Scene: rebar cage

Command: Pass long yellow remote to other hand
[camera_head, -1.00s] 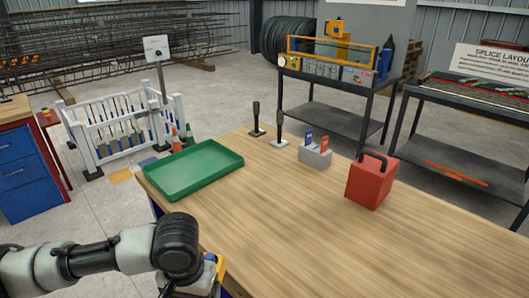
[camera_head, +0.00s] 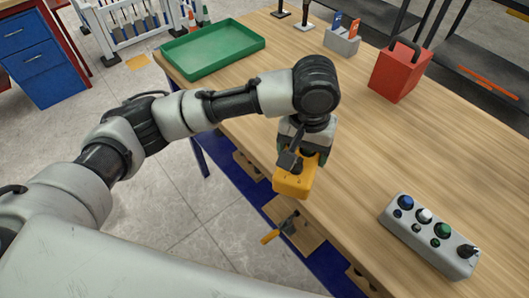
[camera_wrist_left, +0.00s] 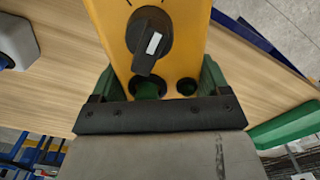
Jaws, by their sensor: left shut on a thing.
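The long yellow remote (camera_head: 296,182) hangs below my left gripper (camera_head: 305,148), near the front edge of the wooden table. My left gripper is shut on it. In the left wrist view the yellow remote (camera_wrist_left: 185,30) shows a black rotary knob with a white mark and two dark green round buttons close to the jaws. The green finger pads of the left gripper (camera_wrist_left: 155,85) sit on both sides of the remote. The remote's far end is cut off in that view. My right gripper is not in view.
A grey control box (camera_head: 430,237) with coloured knobs lies on the wooden table (camera_head: 400,150), right of the remote. A green tray (camera_head: 212,48), a grey holder (camera_head: 342,42) and a red box (camera_head: 400,72) stand farther back. The table's middle is clear.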

